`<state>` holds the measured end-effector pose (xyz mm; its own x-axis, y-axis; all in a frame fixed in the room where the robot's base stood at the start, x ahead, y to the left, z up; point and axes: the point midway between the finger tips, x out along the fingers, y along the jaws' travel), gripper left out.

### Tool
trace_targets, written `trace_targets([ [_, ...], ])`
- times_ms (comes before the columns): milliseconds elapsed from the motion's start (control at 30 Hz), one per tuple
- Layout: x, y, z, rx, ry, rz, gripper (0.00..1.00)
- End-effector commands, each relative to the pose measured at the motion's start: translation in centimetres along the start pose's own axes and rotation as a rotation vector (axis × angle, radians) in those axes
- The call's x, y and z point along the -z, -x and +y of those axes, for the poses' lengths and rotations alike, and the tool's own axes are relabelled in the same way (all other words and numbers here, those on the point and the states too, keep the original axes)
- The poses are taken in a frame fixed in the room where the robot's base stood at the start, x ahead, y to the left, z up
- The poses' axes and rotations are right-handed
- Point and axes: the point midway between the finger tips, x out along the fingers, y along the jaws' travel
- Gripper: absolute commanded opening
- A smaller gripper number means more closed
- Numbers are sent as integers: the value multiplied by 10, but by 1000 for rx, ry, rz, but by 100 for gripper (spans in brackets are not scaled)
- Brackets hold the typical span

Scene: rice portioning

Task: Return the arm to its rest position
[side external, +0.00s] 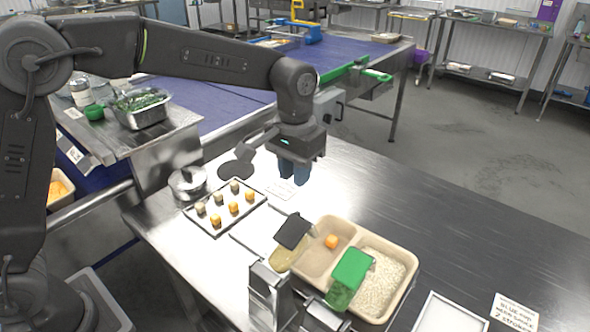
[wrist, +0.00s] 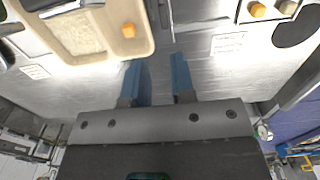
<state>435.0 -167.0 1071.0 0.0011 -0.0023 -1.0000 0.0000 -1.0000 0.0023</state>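My gripper (side external: 293,172) hangs pointing down over the steel table, behind the beige tray. Its two blue fingers also show in the wrist view (wrist: 159,76), spread apart with nothing between them. The gripper is open and empty, clear of the trays. The beige tray (side external: 408,290) has two compartments; rice (side external: 376,282) fills the right one and an orange piece (side external: 331,241) lies in the left one. In the wrist view, the tray (wrist: 149,42) is at the upper left.
A tray with several orange and grey pieces (side external: 235,207) lies left of the beige tray. A green-handled utensil (side external: 350,270) and a black-handled one (side external: 292,232) stand at steel holders (side external: 268,290).

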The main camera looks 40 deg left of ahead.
Motion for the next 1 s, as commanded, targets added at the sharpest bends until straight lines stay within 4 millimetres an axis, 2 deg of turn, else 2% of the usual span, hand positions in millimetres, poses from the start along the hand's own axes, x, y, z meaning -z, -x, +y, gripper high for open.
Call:
trace_targets([
  [167, -2, 4, -2, -2, 1, 8, 23],
  [267, -12, 17, -12, -9, 2, 36, 23],
  [333, -26, 31, -23, -15, 4, 68, 23],
  [500, -74, 63, -56, -29, 4, 171, 23],
  [633, -116, 75, -77, -31, 4, 252, 23],
  [800, -169, 76, -99, -24, 4, 357, 23],
  [1000, -214, 62, -114, -8, 2, 452, 23],
])
